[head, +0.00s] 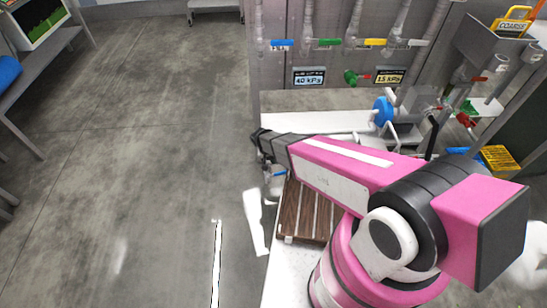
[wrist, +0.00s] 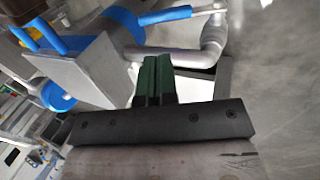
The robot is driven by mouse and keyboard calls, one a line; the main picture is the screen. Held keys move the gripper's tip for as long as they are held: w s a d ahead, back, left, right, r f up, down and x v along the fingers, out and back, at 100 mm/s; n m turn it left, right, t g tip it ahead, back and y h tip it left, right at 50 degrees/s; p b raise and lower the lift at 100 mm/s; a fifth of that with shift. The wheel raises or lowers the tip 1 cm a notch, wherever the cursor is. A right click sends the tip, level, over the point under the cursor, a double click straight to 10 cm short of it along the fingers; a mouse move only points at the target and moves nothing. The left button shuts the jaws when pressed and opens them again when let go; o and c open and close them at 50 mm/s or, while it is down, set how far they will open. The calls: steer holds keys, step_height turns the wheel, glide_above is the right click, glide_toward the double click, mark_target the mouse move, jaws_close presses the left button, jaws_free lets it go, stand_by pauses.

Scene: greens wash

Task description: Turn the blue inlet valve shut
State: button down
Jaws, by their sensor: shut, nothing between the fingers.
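A blue lever (wrist: 165,15) sits on a grey pipe (wrist: 213,35) at the top of the wrist view. A small blue bar (head: 280,174) beside grey pipework, below the end of my arm in the head view, looks like the same lever. My gripper (wrist: 157,60) shows in the wrist view with its green fingers together and empty. The fingertips lie just below the lever and pipe in the picture; I see no contact with the lever. In the head view my arm covers much of this area, and I cannot make out the fingers.
A blue round wheel (head: 382,111) stands on the bench behind my arm; a blue wheel also shows in the wrist view (wrist: 58,96). Several colour-handled pipes, one with a blue handle (head: 281,45), line the back wall. A brown slatted rack (head: 303,212) lies below my arm.

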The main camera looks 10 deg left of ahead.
mark_target(280, 172)
steer(key=x, duration=0.9)
steer(key=shift+f, duration=0.1)
